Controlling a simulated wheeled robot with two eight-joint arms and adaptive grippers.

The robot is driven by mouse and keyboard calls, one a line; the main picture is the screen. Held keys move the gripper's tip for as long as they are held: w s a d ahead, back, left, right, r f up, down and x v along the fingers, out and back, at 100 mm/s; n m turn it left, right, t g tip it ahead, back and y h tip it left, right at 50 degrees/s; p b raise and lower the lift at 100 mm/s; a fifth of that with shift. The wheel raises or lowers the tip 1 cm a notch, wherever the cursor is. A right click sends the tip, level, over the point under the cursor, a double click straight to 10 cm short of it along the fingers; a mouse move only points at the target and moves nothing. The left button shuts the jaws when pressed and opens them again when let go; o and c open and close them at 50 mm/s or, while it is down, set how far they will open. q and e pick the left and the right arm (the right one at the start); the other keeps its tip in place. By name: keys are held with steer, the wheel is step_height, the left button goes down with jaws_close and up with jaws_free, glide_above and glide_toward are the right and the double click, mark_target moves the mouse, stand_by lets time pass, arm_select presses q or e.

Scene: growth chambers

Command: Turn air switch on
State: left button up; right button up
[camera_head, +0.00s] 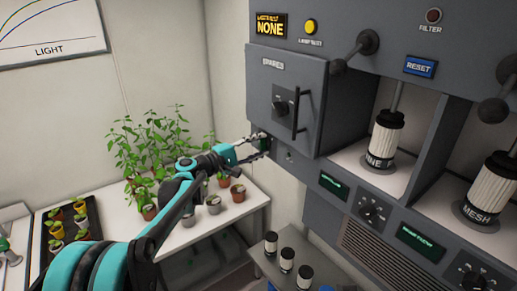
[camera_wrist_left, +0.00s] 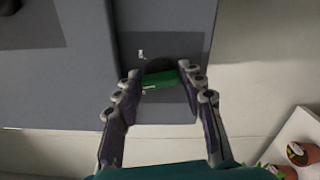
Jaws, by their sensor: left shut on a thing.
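A green and black switch (camera_wrist_left: 160,79), which I take for the air switch, is on the grey cabinet's lower left part. A small white label beside it is too small to read in the left wrist view. My left gripper (camera_head: 260,145) has reached the cabinet's left edge, just below the SPARES door. In the left wrist view my left gripper (camera_wrist_left: 160,100) has one finger on each side of the switch and is shut on it. The fingers partly hide the switch in the head view. My right gripper is not in view.
The SPARES door (camera_head: 284,80) with its handle is just above my left gripper. Open bays at the right hold a filter (camera_head: 384,138) and a MESH filter (camera_head: 491,188). Potted plants (camera_head: 240,193) stand on a white table below my left arm. Several small canisters (camera_head: 287,257) stand below the cabinet.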

arm_select(q)
steer(key=m, duration=0.4)
steer(key=m+b, duration=0.1)
steer(key=shift+f+m, duration=0.25)
steer(key=shift+m, duration=0.15)
steer(key=m+b, duration=0.1)
steer(key=m, duration=0.4)
steer(key=shift+f+m, duration=0.15)
steer(key=shift+m, duration=0.15)
steer(key=o, duration=1.2)
steer(key=shift+c, duration=0.2)
steer(key=v, duration=1.2)
